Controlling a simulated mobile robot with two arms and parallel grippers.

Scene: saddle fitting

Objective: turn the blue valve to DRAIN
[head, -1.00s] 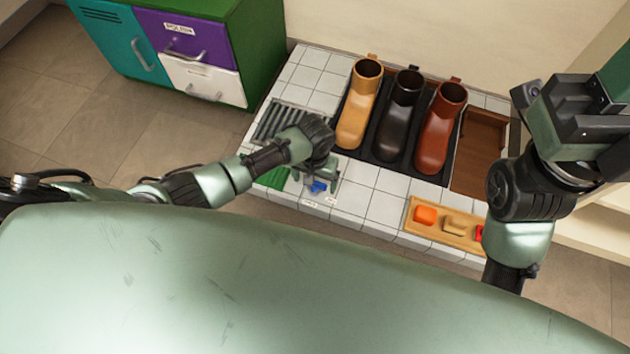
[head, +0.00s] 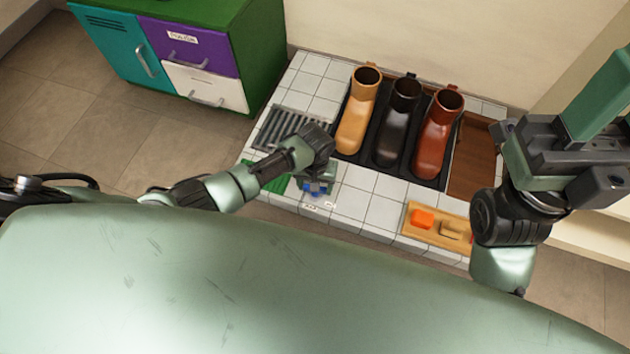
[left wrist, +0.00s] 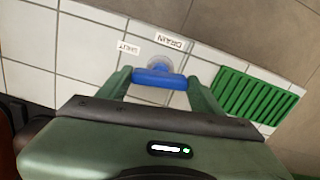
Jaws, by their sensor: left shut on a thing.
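In the head view, the valve is partly hidden by my left gripper. My right gripper (head: 570,150) is at the right, away from the valve; its fingertips are not clear.
Tan, black and brown boots (head: 437,135) stand in a dark tray behind the valve. A wooden tray (head: 437,238) with small blocks sits to the right. A grey grate (head: 283,125) and a green grate (left wrist: 248,97) are near my left gripper. Bare tiles (head: 370,190) lie between.

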